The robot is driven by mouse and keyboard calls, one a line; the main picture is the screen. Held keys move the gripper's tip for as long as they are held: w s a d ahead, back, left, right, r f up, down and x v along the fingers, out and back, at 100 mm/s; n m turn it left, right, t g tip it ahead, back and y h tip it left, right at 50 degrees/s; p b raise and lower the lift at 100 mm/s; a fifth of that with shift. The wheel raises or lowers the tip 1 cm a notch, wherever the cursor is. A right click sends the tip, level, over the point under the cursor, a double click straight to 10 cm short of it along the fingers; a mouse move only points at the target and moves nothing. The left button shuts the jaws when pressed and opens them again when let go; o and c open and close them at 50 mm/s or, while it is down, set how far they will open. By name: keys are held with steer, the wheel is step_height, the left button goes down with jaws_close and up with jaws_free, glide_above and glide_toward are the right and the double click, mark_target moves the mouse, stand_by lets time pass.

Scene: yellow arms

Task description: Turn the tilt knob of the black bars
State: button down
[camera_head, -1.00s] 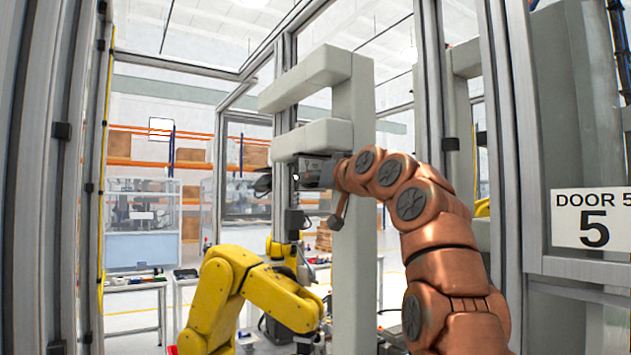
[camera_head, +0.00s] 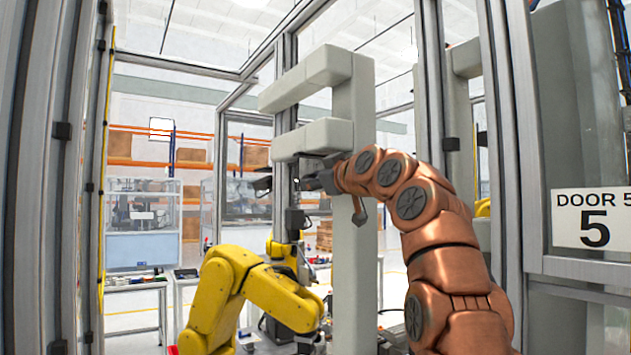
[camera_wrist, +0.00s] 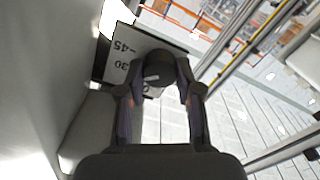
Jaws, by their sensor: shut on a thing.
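The tilt knob (camera_wrist: 160,68) is a dark round cap with a small light mark, in the upper middle of the wrist view. A white dial plate (camera_wrist: 122,58) behind it carries the figures -45 and 30. My gripper (camera_wrist: 161,92) has one finger on each side of the knob and is shut on it. In the head view, my gripper (camera_head: 296,181) reaches left past the pale post, with its dark parts below the lower pale arm. The knob cannot be made out there, and I cannot tell which dark parts are the black bars.
A pale grey post (camera_head: 352,250) with two thick arms stands close to my wrist. A yellow robot arm (camera_head: 240,285) is below left. A metal door frame and the DOOR 5 sign (camera_head: 594,218) are at the right. Tables stand further back.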

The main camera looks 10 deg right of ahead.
steer(key=shift+n, duration=1.9)
steer(key=c, duration=0.8)
jaws_free()
steer(key=shift+o, duration=0.2)
steer(key=shift+s, duration=0.1)
